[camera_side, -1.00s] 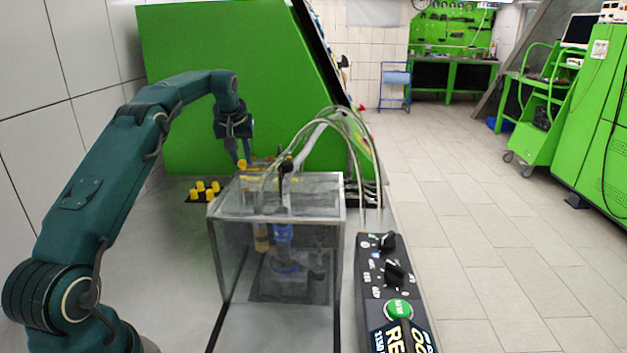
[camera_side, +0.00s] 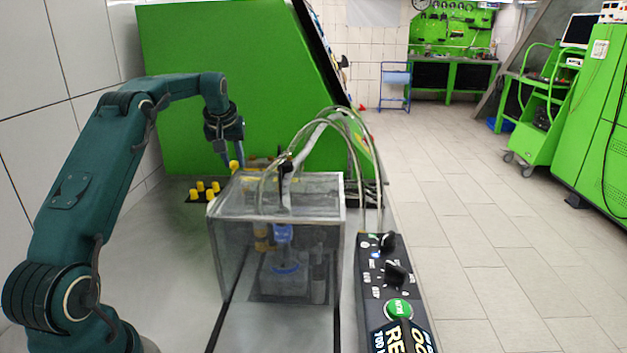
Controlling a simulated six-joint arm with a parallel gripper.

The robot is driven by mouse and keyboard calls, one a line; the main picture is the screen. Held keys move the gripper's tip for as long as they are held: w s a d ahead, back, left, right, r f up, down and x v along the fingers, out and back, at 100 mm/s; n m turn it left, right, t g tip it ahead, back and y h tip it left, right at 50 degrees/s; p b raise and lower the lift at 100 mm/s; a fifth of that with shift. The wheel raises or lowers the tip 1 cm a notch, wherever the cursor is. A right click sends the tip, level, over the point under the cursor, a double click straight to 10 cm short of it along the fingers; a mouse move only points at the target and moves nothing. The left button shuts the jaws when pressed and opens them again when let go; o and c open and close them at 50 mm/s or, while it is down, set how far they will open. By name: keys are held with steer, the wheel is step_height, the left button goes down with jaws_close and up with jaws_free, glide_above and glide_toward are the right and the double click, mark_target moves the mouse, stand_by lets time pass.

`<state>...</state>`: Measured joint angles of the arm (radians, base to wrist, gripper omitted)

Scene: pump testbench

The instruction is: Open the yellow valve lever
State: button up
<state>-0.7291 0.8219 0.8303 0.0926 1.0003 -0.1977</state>
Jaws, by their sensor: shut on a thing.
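The yellow valve lever (camera_side: 234,166) shows as a small yellow piece at the back left edge of the clear tank (camera_side: 226,245). My gripper (camera_side: 232,158) reaches down to it from above, its fingers pointing down and slightly tilted. The fingers are shut on the lever, with its yellow end showing at the fingertips. The valve body and the lever's exact angle are too small and partly hidden to make out.
Several yellow caps (camera_side: 207,187) stand on a dark base left of the tank. Clear hoses (camera_side: 357,135) arch over the tank to the right. A black control panel (camera_side: 377,275) with knobs and a green button lies at the front right. A green machine wall (camera_side: 200,60) stands behind.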

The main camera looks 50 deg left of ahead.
steer(key=shift+s, duration=0.15)
steer(key=shift+s+a+r, duration=0.15)
steer(key=shift+s, duration=0.55)
steer(key=shift+c, duration=0.2)
steer(key=shift+s, duration=0.35)
steer(key=shift+s+d, duration=0.4)
steer(key=shift+s, duration=0.1)
steer(key=shift+s+d, duration=0.1)
steer(key=shift+d, duration=0.05)
